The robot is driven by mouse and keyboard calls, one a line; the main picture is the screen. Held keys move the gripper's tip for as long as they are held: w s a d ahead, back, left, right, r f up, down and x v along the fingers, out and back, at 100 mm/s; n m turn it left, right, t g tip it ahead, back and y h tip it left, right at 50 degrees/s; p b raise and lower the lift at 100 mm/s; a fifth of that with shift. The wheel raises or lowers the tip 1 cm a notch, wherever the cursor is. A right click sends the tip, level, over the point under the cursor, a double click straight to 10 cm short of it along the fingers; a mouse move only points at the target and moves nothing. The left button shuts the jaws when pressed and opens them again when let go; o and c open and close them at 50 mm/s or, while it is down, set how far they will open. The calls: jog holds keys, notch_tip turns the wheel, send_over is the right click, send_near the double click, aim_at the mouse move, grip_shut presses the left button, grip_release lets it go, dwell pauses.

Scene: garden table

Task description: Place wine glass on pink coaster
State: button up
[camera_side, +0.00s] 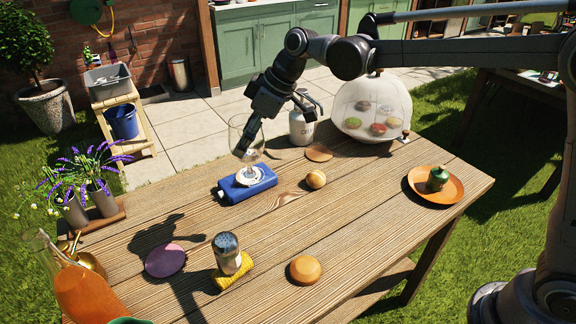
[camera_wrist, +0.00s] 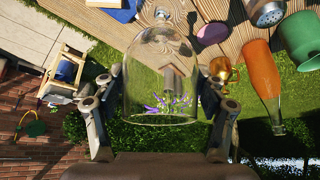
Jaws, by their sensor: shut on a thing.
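The clear wine glass (camera_side: 245,140) is between the fingers of my gripper (camera_side: 247,131), which is shut on its bowl. In the wrist view the bowl (camera_wrist: 160,75) fills the middle, with a finger on each side and the stem pointing to the top edge; its foot is not clear. In the side view the glass overlaps the blue object at the table's far left part; I cannot tell its exact height above the table. The pink coaster, a mauve disc (camera_side: 165,260), lies flat and bare near the front left; it also shows in the wrist view (camera_wrist: 213,33).
A shaker (camera_side: 227,252) on a yellow sponge stands right of the mauve disc. An orange bottle (camera_side: 85,290) and lavender pots (camera_side: 103,198) stand left.

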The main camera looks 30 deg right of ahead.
jog(key=w+a+f+n+g, duration=0.1)
jog(key=a+f+n, duration=0.15)
jog(key=a, duration=0.95)
jog(key=s+a+f, duration=0.1)
jog(key=a+f, duration=1)
jog(key=a, duration=0.1)
jog(key=shift+s+a+y, duration=0.2)
jog(key=shift+y, duration=0.1)
jog(key=shift+f, duration=0.2)
jog(key=o, duration=1.6)
jog(key=shift+o, duration=0.2)
